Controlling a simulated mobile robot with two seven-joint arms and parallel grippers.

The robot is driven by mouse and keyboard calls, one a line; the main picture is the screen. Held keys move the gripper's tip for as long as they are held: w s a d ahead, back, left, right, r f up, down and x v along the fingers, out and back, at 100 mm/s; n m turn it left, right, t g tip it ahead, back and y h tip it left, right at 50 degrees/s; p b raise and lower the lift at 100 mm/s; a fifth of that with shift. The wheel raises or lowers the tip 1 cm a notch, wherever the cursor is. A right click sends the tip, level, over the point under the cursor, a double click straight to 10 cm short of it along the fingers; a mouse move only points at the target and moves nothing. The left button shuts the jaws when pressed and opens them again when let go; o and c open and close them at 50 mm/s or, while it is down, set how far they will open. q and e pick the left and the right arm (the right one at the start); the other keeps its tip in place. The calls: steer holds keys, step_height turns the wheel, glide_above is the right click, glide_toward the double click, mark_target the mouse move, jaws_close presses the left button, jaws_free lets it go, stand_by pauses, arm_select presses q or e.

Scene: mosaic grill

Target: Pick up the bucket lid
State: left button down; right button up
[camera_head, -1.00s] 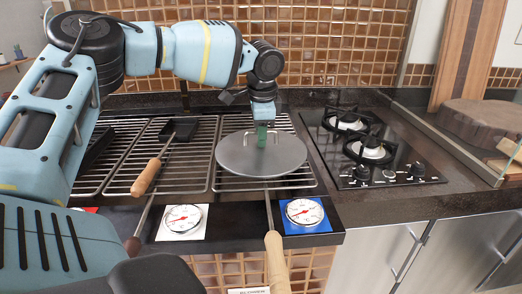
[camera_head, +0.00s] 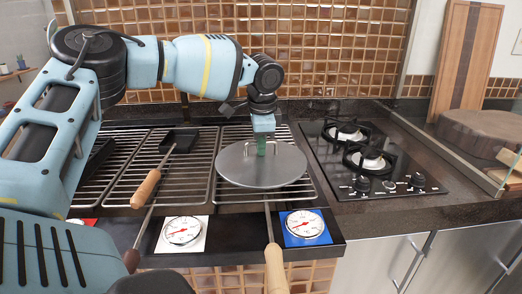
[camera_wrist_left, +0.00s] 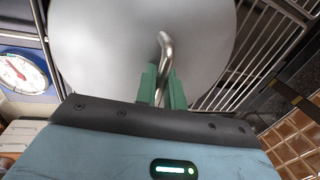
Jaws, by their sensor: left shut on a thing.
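The bucket lid (camera_head: 238,168) is a round grey metal disc with a bent metal handle on top. It is at the right part of the grill in the head view, and I cannot tell whether it touches the grate. My left gripper (camera_head: 262,147) comes down from above and is shut on the lid's handle. In the left wrist view the green fingers (camera_wrist_left: 162,88) close around the handle (camera_wrist_left: 165,50), with the grey lid (camera_wrist_left: 100,40) filling the space behind. My right gripper is not in view.
The grill grate (camera_head: 128,160) holds a small black pan with a wooden handle (camera_head: 147,188). Two dials (camera_head: 183,231) (camera_head: 305,224) and a wooden-handled tool (camera_head: 275,268) are at the front. A gas cooktop (camera_head: 375,165) is right of the grill; a tiled wall is behind.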

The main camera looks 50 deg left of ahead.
arm_select(q)
step_height(320, 180, up, 18)
steer(key=p, duration=0.1)
stand_by(0.5)
